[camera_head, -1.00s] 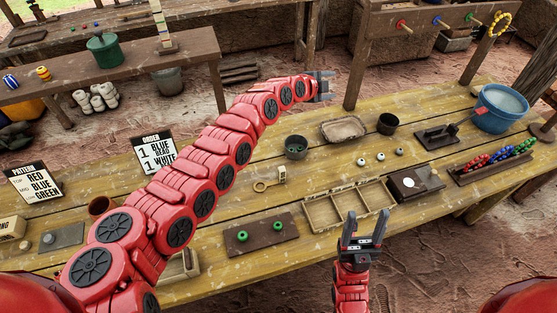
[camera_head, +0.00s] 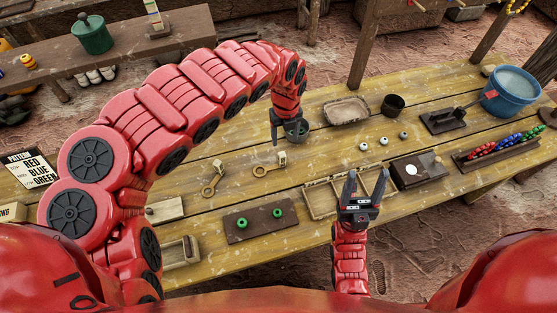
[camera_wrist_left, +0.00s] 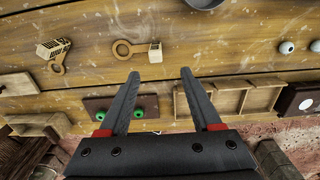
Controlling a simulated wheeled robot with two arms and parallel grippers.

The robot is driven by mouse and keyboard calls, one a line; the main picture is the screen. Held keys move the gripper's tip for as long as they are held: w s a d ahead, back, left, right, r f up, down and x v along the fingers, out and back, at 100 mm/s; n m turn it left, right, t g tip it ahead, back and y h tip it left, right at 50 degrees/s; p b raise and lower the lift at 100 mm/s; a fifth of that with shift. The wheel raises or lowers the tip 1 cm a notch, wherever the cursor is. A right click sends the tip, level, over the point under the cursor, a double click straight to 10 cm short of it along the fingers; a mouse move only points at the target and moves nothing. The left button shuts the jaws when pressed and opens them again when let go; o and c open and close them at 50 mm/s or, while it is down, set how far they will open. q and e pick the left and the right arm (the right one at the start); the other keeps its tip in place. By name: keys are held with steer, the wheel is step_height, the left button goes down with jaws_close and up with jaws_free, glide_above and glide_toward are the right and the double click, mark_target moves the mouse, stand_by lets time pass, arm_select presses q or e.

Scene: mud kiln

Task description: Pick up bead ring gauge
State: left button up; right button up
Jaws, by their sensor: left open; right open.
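Two similar tan ring pieces with short handles and pale blocks lie on the table; I cannot tell which is the bead ring gauge. One ring piece (camera_head: 260,171) lies nearer the cup, its block to the right; the other ring piece (camera_head: 209,191) lies further left. Both also show in the left wrist view, the first (camera_wrist_left: 122,50) ahead of the fingers and the other (camera_wrist_left: 58,60) further left. My left gripper (camera_head: 285,136) is open, empty and pointing down, right of both and beside the cup. My right gripper (camera_head: 366,176) is open and empty at the tray's front.
A dark grey cup (camera_head: 302,134) stands close to my left gripper. A divided wooden tray (camera_head: 319,202) and a brown board (camera_head: 243,231) with two green beads lie in front. Small white beads, a shallow dish (camera_head: 347,111) and a blue bucket (camera_head: 511,92) stand further right.

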mark_target(283, 154)
arm_select(q)
step_height(283, 154, down, 6)
steer(key=shift+s+f+p, duration=0.1)
steer(key=shift+f+p, duration=0.05)
steer(key=shift+p, duration=0.15)
steer(key=shift+a+f+p, duration=0.1)
steer(key=shift+f+p, duration=0.3)
steer(key=shift+f, duration=0.1)
steer(key=f+p, duration=0.1)
steer(key=f, duration=0.2)
steer(key=shift+a, duration=0.2)
steer(key=shift+a+f, duration=0.1)
steer(key=shift+f, duration=0.55)
jaws_close()
